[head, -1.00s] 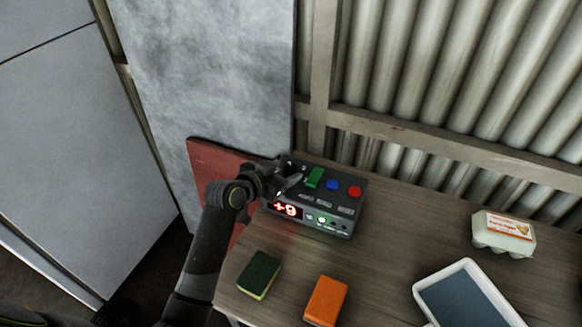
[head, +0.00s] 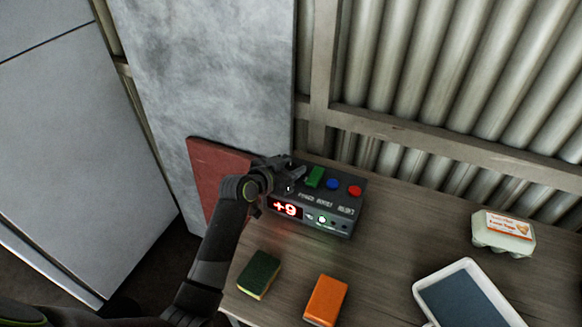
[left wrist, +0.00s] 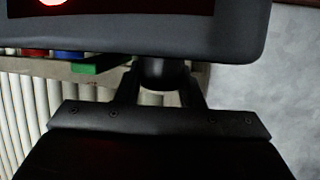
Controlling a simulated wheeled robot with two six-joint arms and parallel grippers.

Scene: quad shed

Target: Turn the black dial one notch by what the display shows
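A dark control box (head: 345,208) stands on the wooden table against the wall. Its red display (head: 286,210) reads +9, and a small light (head: 322,219) glows beside it. My left gripper (head: 292,181) is over the box's left top side and hides the black dial in the head view. In the left wrist view the black dial (left wrist: 164,74) sits between the two fingers of the left gripper (left wrist: 163,92), which look closed against its sides. Only part of the red display shows there. My right gripper is out of view.
The box top also carries a green switch (head: 316,177), a blue button (head: 333,184) and a red button (head: 354,191). A sponge (head: 259,275), an orange block (head: 325,300), a tray (head: 421,292) and an egg carton (head: 504,234) lie on the table.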

